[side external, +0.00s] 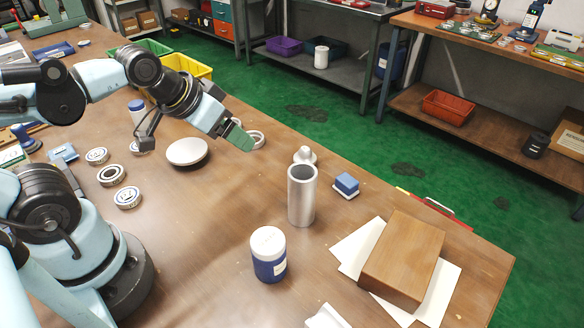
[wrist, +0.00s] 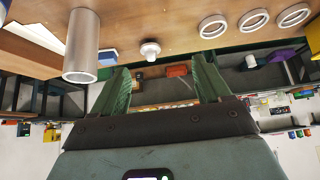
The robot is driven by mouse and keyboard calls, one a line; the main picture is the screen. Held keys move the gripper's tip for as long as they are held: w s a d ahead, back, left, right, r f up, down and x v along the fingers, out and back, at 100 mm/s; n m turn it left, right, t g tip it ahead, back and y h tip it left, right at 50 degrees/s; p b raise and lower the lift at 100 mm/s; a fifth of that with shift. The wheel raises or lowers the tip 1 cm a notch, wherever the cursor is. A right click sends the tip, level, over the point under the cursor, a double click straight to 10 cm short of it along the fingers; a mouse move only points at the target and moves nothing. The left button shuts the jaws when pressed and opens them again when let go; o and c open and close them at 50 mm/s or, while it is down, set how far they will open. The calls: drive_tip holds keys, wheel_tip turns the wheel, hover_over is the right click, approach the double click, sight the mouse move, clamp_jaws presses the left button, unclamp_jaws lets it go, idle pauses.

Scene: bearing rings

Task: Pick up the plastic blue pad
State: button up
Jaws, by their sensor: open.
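The blue pad (side external: 346,182), a small block with a white lower layer, sits on the wooden table right of the metal tube. In the wrist view the blue pad (wrist: 107,57) is partly seen beside the tube, left of the fingers. My gripper (side external: 238,138) has green fingers and is raised above the table, up and left of the pad, apart from it. In the wrist view my gripper (wrist: 160,82) is open, with nothing held between the fingers.
The upright metal tube (side external: 301,195) and a white knobbed part (side external: 304,156) stand close to the pad. A blue-and-white jar (side external: 268,254) is nearer the front. A wooden block (side external: 403,258) lies on white sheets at right. Bearing rings (side external: 112,175) lie at left.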

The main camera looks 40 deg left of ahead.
drive_tip(key=w+d+r+g, duration=0.2)
drive_tip(key=w+d+r, duration=0.1)
drive_tip(key=w, duration=0.2)
drive_tip(key=m+g, duration=0.2)
drive_tip(key=g, duration=0.3)
hover_over(346, 181)
wheel_tip(346, 181, down, 4)
wheel_tip(346, 181, down, 12)
drive_tip(key=shift+r, duration=0.15)
drive_tip(key=c, duration=1.1)
drive_tip(key=shift+c, duration=0.2)
